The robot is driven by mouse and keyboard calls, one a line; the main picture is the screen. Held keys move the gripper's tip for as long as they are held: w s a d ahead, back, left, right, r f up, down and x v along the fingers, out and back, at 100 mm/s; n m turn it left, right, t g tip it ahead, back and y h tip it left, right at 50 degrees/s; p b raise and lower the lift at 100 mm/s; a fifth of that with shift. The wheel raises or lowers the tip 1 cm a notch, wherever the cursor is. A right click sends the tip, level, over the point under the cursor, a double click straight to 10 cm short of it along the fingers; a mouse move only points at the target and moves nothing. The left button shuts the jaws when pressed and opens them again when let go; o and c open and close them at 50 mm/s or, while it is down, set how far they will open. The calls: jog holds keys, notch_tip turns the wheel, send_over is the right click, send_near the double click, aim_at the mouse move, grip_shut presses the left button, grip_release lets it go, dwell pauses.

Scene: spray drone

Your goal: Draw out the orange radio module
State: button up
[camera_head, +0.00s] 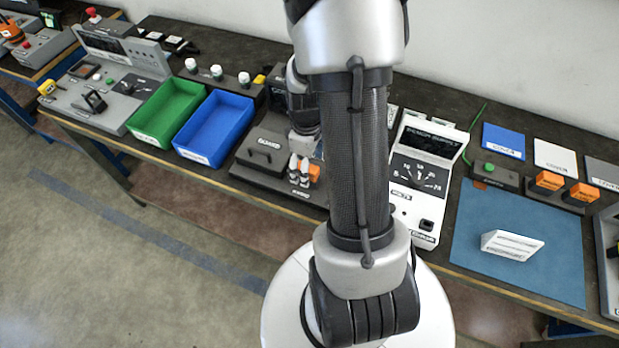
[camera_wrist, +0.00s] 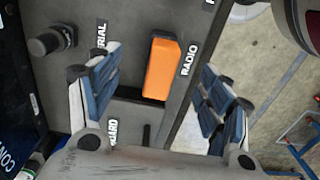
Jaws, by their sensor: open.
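The orange radio module (camera_wrist: 161,67) sits in a grey panel beside a label reading RADIO in the wrist view. In the head view the orange module (camera_head: 314,171) shows partly behind my gripper (camera_head: 299,170). In the wrist view my gripper (camera_wrist: 160,70) is open and empty, with one blue-padded finger on each side of the module. A gap shows between each finger and the module. I cannot tell how far the fingertips are above the panel.
A black knob (camera_wrist: 52,40) stands on the panel, left of the module. A blue bin (camera_head: 217,131) and a green bin (camera_head: 165,112) are to the left. A white meter unit (camera_head: 420,180) is to the right. Two other orange blocks (camera_head: 548,180) (camera_head: 584,192) sit farther right.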

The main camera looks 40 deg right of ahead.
notch_tip(320, 180, down, 2)
jog(key=shift+f+b, duration=0.1)
jog(key=shift+b, duration=0.4)
dwell(0.5)
grip_shut()
dwell(0.9)
jog(key=shift+r, duration=0.2)
jog(key=shift+r+p, duration=2.4)
jog(key=shift+r, duration=0.45)
